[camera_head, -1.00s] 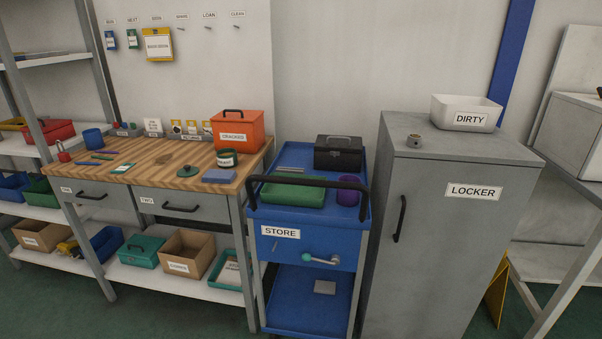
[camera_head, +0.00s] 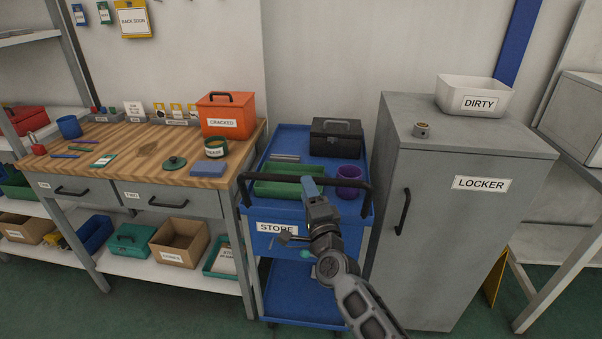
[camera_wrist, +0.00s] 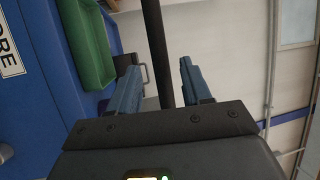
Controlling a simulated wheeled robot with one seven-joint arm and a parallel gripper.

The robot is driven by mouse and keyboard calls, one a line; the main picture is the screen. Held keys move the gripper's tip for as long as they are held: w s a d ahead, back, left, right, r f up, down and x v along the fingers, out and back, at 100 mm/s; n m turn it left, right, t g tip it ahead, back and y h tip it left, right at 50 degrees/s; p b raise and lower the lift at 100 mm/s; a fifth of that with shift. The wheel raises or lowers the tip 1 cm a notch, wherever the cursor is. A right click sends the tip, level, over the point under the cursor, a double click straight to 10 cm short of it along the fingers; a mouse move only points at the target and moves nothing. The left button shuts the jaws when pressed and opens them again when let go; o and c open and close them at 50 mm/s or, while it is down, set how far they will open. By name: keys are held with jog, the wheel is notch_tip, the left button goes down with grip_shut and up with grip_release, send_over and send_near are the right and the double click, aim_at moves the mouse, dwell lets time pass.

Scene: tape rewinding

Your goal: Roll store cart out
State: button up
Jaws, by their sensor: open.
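The blue store cart (camera_head: 291,309) stands between the workbench and the locker, with a STORE label on its front. Its black push handle (camera_head: 270,179) runs across the near top edge. My gripper (camera_head: 311,185) is at the middle of this handle in the head view. In the wrist view the handle bar (camera_wrist: 157,50) passes between the two blue fingers of my open gripper (camera_wrist: 158,85), with gaps visible beside it. A green tray (camera_wrist: 88,40), also in the head view (camera_head: 275,188), lies on the cart top. My arm hides part of the cart front.
The cart top also holds a black box (camera_head: 336,138) and a purple cup (camera_head: 349,180). The grey locker (camera_head: 455,240) stands close on the right, the workbench (camera_head: 125,165) close on the left. Green floor (camera_head: 200,318) shows in front.

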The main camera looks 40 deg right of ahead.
jog(key=x, duration=0.6)
jog(key=shift+w+b, duration=0.15)
jog(key=shift+b, duration=0.15)
jog(key=shift+r, duration=0.1)
jog(key=shift+c, duration=0.4)
grip_shut()
